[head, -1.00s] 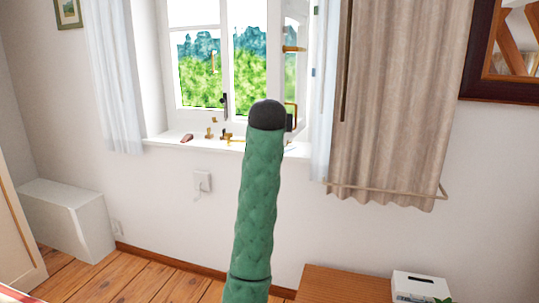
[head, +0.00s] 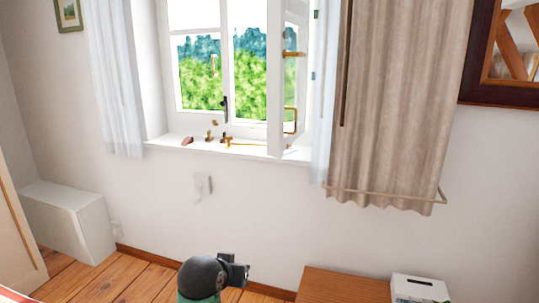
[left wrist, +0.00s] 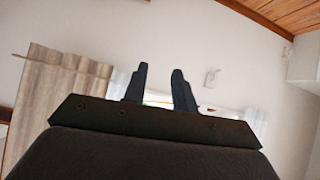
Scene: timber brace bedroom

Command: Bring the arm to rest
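My arm with a green sleeve and a black rounded end shows at the bottom of the head view, left of centre, with a dark block at its right side; its fingers cannot be made out there. In the left wrist view, my left gripper (left wrist: 160,80) shows two dark fingers with a clear gap between them and nothing held. It is in front of the pale wall, with the background turned upside down. My right gripper is in neither view.
The window (head: 222,75) has its right sash swung inward over a sill (head: 175,147) with small brass-coloured items. A beige curtain (head: 390,110) hangs right of it. A wooden top (head: 340,287) and white box (head: 418,288) stand low right. A white block (head: 70,220) stands left.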

